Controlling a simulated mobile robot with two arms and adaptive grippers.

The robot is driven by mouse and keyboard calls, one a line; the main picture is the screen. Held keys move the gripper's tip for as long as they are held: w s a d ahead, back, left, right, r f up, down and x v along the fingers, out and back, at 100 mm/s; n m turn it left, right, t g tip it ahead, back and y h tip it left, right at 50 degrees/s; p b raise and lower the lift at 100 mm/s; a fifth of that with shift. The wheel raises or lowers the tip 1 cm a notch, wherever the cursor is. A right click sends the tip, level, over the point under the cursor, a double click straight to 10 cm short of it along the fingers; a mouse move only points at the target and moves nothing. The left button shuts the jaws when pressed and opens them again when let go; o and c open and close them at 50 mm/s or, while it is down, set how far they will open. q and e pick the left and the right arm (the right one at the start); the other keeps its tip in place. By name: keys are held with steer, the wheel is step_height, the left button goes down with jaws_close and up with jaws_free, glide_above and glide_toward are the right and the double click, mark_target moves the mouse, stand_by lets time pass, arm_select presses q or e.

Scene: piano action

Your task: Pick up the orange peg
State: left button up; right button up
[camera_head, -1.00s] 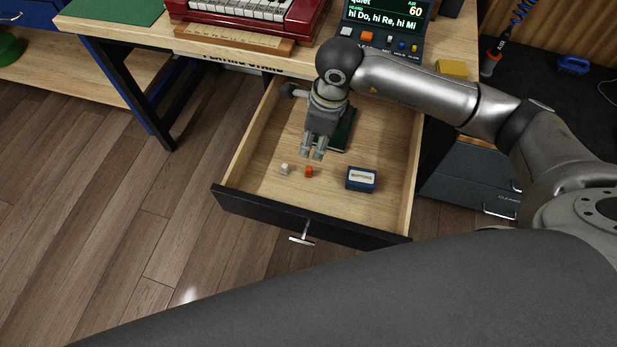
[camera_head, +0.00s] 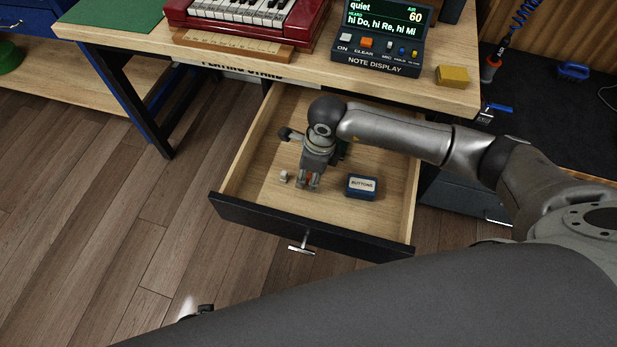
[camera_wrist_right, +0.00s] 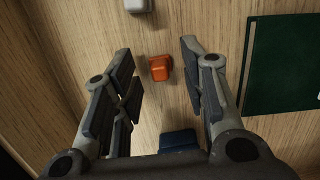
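The orange peg (camera_wrist_right: 160,68) lies on the wooden floor of the open drawer (camera_head: 262,185). In the right wrist view it sits between the two spread fingers, toward their tips, with clear space on both sides. My right gripper (camera_head: 308,186) is open and points down into the drawer. In the head view its fingers largely hide the peg, and only a bit of orange shows between them. My right gripper also shows in the right wrist view (camera_wrist_right: 158,60).
A small white peg (camera_head: 284,176) lies just left of the gripper. A blue box labelled BUTTONS (camera_head: 362,186) stands to its right. A dark green flat item (camera_wrist_right: 285,65) lies in the drawer. The black drawer front (camera_head: 310,228) is a raised edge; the desk (camera_head: 300,62) overhangs the back.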

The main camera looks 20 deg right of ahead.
steer(key=c, duration=0.8)
